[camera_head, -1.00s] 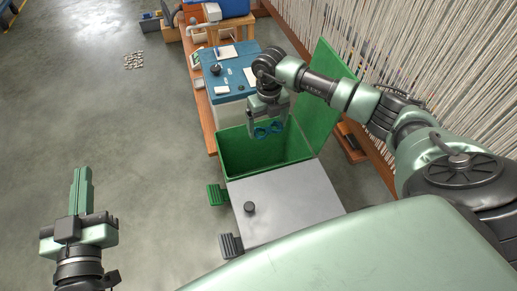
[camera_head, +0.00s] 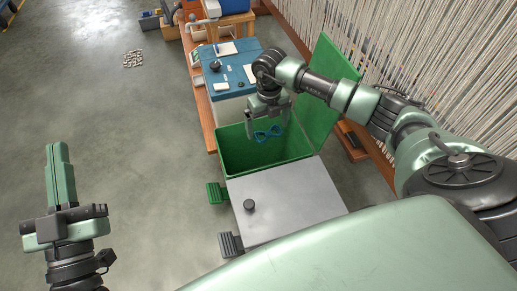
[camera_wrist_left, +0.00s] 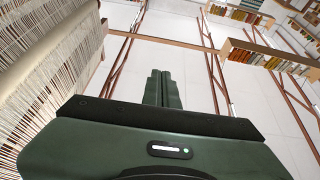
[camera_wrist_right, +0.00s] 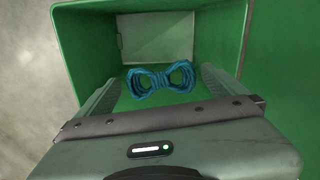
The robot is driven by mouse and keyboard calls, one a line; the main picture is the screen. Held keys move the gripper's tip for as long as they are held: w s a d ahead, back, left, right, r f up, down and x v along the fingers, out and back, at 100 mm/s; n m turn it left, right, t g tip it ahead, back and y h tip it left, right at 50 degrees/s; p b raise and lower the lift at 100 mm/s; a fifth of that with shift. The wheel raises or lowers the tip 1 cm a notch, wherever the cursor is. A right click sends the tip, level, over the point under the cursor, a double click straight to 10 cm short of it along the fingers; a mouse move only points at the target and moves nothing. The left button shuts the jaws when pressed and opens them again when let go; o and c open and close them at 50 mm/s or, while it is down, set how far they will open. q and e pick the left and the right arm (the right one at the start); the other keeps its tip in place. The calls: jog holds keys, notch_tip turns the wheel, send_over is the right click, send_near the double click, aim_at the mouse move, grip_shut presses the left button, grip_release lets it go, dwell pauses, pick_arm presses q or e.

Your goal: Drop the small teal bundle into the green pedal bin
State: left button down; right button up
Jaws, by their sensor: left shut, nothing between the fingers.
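The small teal bundle (camera_head: 268,134), twisted like a bow, is over the open compartment of the green pedal bin (camera_head: 228,166). My right gripper (camera_head: 267,127) is above that compartment, pointing down. In the right wrist view the bundle (camera_wrist_right: 160,80) lies between and just beyond the spread fingers (camera_wrist_right: 161,78), with a narrow gap at each side. It looks let go and in the air above the bin floor. My left gripper (camera_head: 58,150) is shut and empty over the floor at the left, far from the bin. Its closed fingers also show in the left wrist view (camera_wrist_left: 161,88).
The bin's green lid (camera_head: 325,95) stands open at the right. A grey lid (camera_head: 285,205) covers the neighbouring compartment. A green pedal (camera_head: 216,193) and a dark pedal (camera_head: 230,244) stick out at the left. A blue-topped table stands behind.

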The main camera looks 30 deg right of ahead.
jog(key=shift+r, duration=0.1)
jog(key=shift+r, duration=0.3)
notch_tip(320, 180, up, 6)
jog(key=shift+r+p, duration=0.15)
jog(key=shift+p, duration=1)
pick_arm(q)
notch_tip(320, 180, down, 11)
jog(key=a+g+y, duration=0.1)
jog(key=g+y, duration=0.1)
jog(key=g, duration=0.4)
jog(key=shift+w+a, duration=0.2)
jog(key=shift+w, duration=0.1)
pick_arm(e)
jog(key=shift+r, duration=0.35)
pick_arm(q)
jog(key=shift+r, duration=0.1)
